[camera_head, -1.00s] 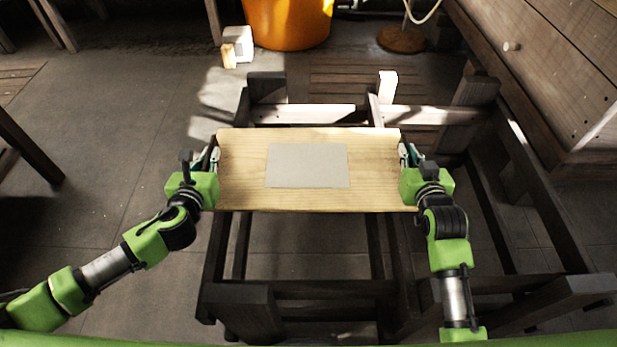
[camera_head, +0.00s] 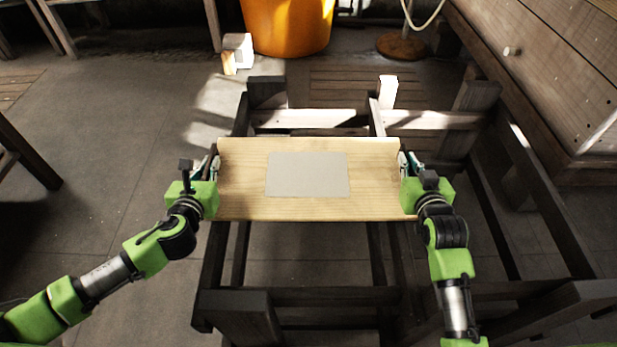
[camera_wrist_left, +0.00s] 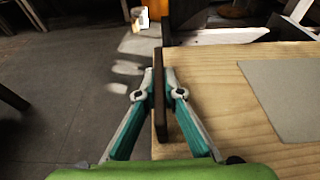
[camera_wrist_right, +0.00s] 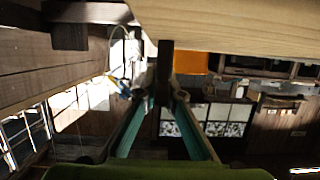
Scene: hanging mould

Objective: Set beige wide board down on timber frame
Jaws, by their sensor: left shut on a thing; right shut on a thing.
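The beige wide board (camera_head: 240,180) spans between my two grippers in the head view, with a grey rectangle (camera_head: 308,174) on its top. My left gripper (camera_head: 213,165) is shut on its left end; in the left wrist view the fingers (camera_wrist_left: 165,90) pinch a dark upright strip at the board's end. My right gripper (camera_head: 405,162) is shut on its right end; in the right wrist view the fingers (camera_wrist_right: 165,88) close on a similar dark strip. The dark timber frame (camera_head: 330,297) lies below the board. Whether they touch cannot be told.
An orange tub (camera_head: 288,25) and a small white block (camera_head: 238,48) stand on the floor at the back. A wooden drawer cabinet (camera_head: 545,75) is at the right. The floor (camera_head: 100,190) left of the frame is mostly clear.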

